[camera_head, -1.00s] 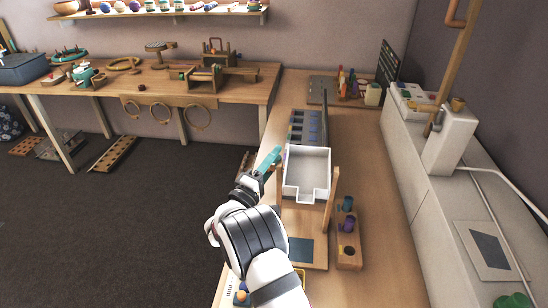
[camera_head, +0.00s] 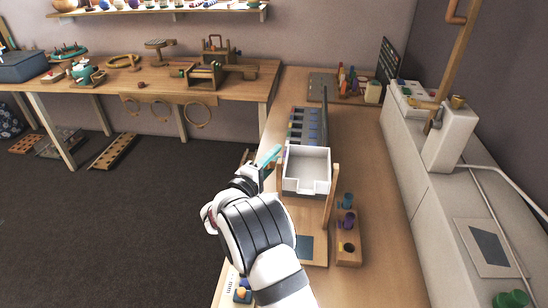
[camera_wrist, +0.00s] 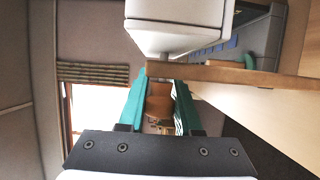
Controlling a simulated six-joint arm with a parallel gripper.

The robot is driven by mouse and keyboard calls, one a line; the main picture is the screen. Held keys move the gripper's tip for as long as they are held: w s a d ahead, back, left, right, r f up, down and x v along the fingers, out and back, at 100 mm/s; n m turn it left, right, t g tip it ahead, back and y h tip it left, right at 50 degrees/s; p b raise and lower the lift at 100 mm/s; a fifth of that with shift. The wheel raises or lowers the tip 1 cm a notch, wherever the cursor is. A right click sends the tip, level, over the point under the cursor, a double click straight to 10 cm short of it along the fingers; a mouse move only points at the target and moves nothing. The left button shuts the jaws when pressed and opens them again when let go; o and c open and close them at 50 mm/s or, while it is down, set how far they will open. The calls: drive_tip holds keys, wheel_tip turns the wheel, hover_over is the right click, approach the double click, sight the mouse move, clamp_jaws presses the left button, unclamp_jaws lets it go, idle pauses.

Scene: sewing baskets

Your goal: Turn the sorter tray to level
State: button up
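The sorter tray (camera_head: 307,167) is a white open box with a notch in its near wall, held between wooden posts. Its inner floor shows in the head view, and I cannot tell exactly how far it tilts. My gripper (camera_head: 270,156), with teal fingers, is at the tray's left side near its far left corner. In the wrist view, the fingers (camera_wrist: 158,103) are apart with a gap between them. The tray's white underside (camera_wrist: 178,38) and a wooden bar (camera_wrist: 225,75) are just above them. Whether a finger touches the tray is hidden.
A grey compartment rack (camera_head: 305,125) lies behind the tray. A white cabinet (camera_head: 405,160) runs along the right. The bench (camera_head: 385,215) is bare between the spools and cabinet.

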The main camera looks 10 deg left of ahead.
drive_tip(key=o, duration=0.4)
drive_tip(key=shift+o, duration=0.2)
drive_tip(key=v, duration=1.6)
drive_tip(key=shift+d, duration=0.1)
